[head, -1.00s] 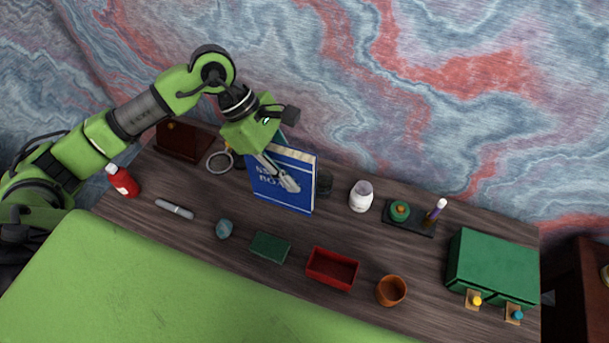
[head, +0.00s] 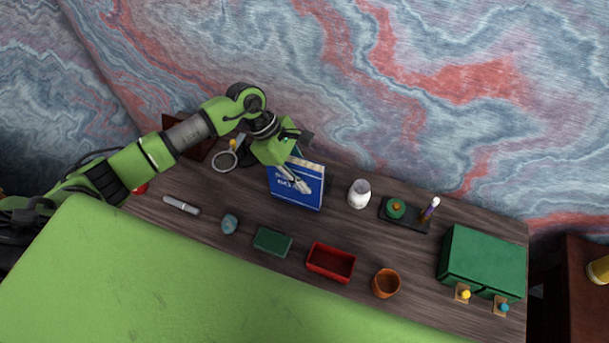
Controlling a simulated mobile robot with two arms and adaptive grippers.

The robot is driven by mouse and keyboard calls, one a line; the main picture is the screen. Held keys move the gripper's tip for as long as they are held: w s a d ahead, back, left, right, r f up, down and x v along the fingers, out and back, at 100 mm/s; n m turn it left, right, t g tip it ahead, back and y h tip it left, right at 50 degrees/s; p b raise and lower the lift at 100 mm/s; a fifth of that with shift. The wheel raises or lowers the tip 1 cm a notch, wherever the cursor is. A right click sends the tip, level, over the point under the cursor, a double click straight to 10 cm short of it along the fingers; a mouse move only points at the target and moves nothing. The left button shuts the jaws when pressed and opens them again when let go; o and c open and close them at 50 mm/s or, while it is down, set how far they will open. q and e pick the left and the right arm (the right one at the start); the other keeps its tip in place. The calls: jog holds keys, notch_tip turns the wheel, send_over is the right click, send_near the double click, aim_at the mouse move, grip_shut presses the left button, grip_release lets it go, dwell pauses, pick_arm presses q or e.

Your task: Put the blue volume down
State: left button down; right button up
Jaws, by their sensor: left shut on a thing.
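The blue volume (head: 312,193) is a blue book with white lettering on its cover and pale page edges at the top. It stands roughly upright at the back of the dark wooden desk. My left gripper (head: 301,184) comes from the upper left and is shut on the book, with a finger across its front cover. The gripper hides part of the cover and lettering. I cannot tell whether the book's lower edge touches the desk. My right gripper is not in view.
A white jar (head: 359,194) stands just right of the book. In front lie a green block (head: 272,241), a red tray (head: 331,263), a terracotta pot (head: 385,283) and a bluish stone (head: 229,224). A green box (head: 483,262) stands at right. A magnifier (head: 225,160) is behind left.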

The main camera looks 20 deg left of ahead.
pick_arm(q)
jog(key=c, duration=2.2)
grip_release()
jog(key=shift+f, duration=0.15)
jog(key=o, duration=0.3)
